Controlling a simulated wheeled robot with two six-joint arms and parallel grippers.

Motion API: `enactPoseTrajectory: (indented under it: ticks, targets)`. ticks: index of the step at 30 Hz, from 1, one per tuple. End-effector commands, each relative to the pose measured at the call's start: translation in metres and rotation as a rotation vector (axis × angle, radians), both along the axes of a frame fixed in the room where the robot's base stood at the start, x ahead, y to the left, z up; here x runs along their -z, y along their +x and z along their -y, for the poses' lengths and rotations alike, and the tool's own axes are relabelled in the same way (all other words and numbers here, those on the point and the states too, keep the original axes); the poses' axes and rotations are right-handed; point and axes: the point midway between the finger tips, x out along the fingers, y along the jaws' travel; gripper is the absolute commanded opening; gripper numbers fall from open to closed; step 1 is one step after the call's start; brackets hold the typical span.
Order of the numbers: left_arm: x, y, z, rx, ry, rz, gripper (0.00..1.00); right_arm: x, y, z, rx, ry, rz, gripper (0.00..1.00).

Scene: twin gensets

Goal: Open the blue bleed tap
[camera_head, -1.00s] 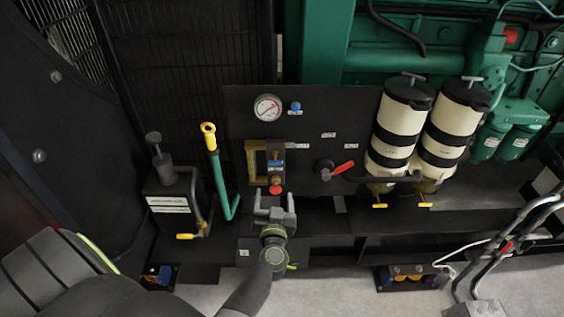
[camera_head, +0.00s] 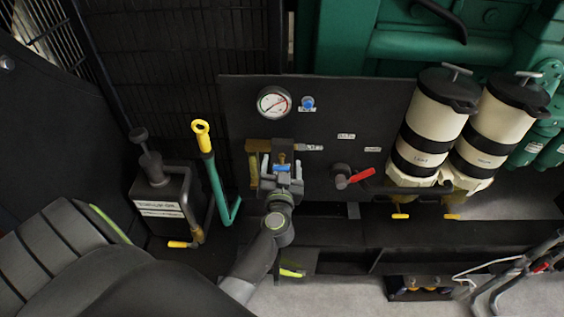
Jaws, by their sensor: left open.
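A small blue part (camera_head: 283,168), which looks like a tap handle, sits low on the brass-coloured valve block (camera_head: 253,170) on the black panel. A round blue knob (camera_head: 308,102) sits higher up, beside the gauge. I cannot tell from the labels which one is the bleed tap. My left gripper (camera_head: 282,166) is open in front of the valve block, its fingers pointing up, one on each side of the lower blue part. I cannot tell whether they touch it. The gripper hides the lower part of the block. My right gripper is not in view.
A pressure gauge (camera_head: 274,103) is above the block. A red lever (camera_head: 361,178) is to the right, then two cream filter canisters (camera_head: 432,125). A yellow-topped green handle (camera_head: 208,160) and a dark pump box (camera_head: 162,195) stand to the left.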

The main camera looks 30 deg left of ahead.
Motion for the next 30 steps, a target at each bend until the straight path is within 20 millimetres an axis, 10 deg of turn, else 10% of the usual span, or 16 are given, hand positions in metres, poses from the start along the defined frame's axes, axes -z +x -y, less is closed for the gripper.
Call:
enactPoseTrajectory:
  ticks: [7,16,30]
  targets:
    - [0.000,0.000,0.000,0.000,0.000,0.000,0.69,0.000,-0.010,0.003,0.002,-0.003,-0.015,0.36]
    - [0.000,0.000,0.000,0.000,-0.001,0.001,0.29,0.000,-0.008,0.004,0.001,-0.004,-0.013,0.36]
    - [-0.003,0.000,0.001,0.002,-0.101,0.060,0.29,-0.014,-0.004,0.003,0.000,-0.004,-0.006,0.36]
